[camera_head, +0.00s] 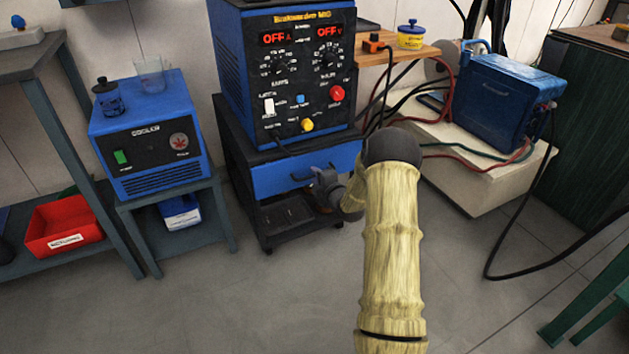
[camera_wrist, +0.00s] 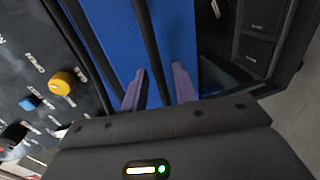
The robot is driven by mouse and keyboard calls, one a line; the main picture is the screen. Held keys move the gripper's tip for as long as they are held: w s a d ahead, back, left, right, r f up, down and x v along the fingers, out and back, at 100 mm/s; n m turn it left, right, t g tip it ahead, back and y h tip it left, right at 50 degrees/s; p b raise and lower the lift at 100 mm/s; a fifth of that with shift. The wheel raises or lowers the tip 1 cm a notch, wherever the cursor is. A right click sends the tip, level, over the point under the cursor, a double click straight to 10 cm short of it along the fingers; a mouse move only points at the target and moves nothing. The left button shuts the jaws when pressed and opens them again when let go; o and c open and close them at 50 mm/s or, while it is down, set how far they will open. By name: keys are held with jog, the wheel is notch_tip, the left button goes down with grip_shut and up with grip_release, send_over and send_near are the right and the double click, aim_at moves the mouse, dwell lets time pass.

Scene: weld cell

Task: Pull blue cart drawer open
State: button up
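The blue cart drawer (camera_head: 275,181) is in the dark cart below the welder in the head view. Its front looks flush with the cart. My gripper (camera_head: 312,178) is at the right part of the drawer front, partly hidden by my own arm. In the wrist view the blue drawer front (camera_wrist: 113,38) fills the middle, with a dark bar handle (camera_wrist: 148,45) across it. My gripper's two purple fingers (camera_wrist: 158,80) are apart, one on each side of the handle. Blue shows between the handle and the right finger, so the gripper is not closed on it.
The welder (camera_head: 290,75) stands on the cart, with an open lower shelf (camera_head: 285,215) below the drawer. A blue cooler (camera_head: 150,135) on a stand is at left. A pale block (camera_head: 480,180) with a blue case (camera_head: 505,95) and hoses is at right. The floor in front is clear.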

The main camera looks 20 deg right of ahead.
jog(key=shift+x, duration=0.8)
grip_shut()
